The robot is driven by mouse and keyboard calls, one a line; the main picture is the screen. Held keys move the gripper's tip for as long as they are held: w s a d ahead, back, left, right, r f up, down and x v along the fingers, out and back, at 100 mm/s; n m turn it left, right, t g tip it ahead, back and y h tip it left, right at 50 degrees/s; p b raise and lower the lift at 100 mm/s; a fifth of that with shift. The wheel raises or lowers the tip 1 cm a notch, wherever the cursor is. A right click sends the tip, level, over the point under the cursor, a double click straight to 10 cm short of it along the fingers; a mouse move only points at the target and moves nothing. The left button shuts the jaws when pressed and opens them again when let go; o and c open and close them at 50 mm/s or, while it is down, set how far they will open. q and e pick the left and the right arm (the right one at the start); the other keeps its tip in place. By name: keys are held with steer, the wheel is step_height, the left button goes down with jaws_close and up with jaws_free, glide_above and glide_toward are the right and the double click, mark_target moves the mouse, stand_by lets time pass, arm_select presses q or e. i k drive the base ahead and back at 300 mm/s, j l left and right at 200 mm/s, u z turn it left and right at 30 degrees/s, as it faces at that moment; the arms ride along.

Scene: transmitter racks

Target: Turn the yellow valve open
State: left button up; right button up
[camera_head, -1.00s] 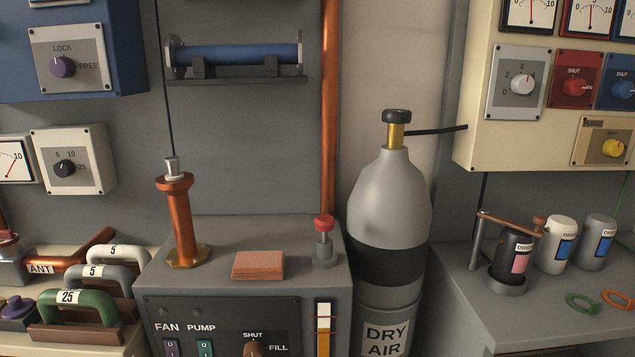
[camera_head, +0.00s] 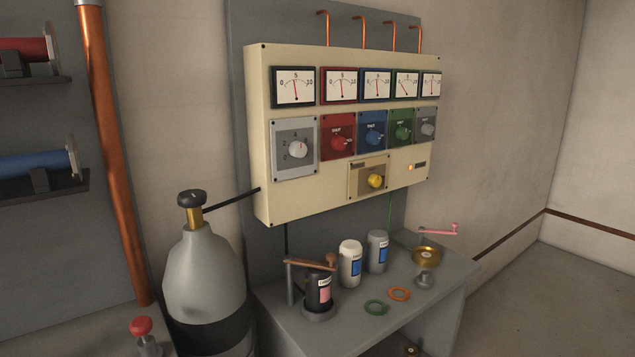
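The yellow valve (camera_head: 376,181) is a round yellow knob on a tan plate (camera_head: 355,183), low on the front of a cream wall panel (camera_head: 262,140). The lettering by it is too small to read. Neither of my grippers shows in the head view, and nothing touches the knob.
Red (camera_head: 339,144), blue (camera_head: 373,142) and green (camera_head: 402,132) knobs sit above it, under several dial gauges. A grey gas cylinder (camera_head: 205,275) stands left of the panel. Below, a grey bench (camera_head: 425,315) holds canisters, rings and a brass piece (camera_head: 426,257).

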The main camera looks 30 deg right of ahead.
mark_target(374, 180)
steer(key=l+z, duration=0.1)
steer(key=z, duration=1.2)
steer(key=i+j, duration=0.05)
